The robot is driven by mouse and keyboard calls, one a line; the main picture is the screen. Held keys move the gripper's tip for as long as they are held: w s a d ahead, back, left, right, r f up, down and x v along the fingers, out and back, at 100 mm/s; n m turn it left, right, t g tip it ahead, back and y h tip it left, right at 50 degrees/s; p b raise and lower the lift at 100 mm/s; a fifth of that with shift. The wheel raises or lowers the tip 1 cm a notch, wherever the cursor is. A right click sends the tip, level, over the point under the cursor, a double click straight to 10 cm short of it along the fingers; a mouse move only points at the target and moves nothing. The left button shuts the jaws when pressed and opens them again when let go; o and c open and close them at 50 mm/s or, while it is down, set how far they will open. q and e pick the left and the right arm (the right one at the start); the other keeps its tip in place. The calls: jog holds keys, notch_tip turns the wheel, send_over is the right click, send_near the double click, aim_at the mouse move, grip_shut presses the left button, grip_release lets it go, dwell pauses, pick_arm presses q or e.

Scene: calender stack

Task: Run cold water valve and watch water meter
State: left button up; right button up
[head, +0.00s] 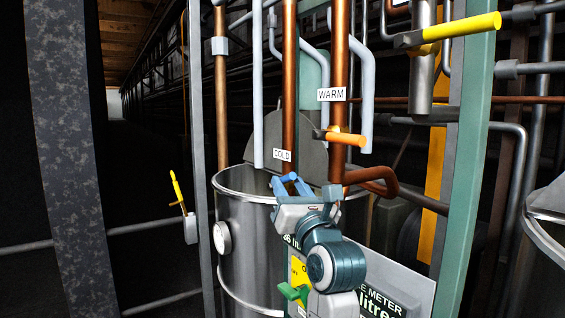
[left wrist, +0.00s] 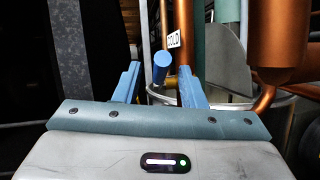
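The blue cold water valve handle (left wrist: 161,68) points toward the left wrist camera, below the white COLD label (left wrist: 174,40). My left gripper (left wrist: 160,88) is open, with one blue finger on each side of the handle and visible gaps between. In the head view my left gripper (head: 290,184) is in front of the COLD label (head: 282,155) and the metal tank; the handle is hard to tell apart from the fingers there. The water meter sign (head: 385,300) is at the lower right, partly hidden behind my arm; no reading is legible. My right gripper is not in view.
An orange handle (head: 346,138) sits beneath the WARM label (head: 331,94), close right of my gripper. A yellow handle (head: 462,27) is higher right. The metal tank (head: 250,250) stands behind my arm, and copper pipes (head: 290,75) rise above it. A green post (head: 470,150) stands right.

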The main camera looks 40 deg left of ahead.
pick_arm(q)
jog(key=shift+p+x, duration=0.65)
jog(key=shift+x, duration=1.8)
grip_shut()
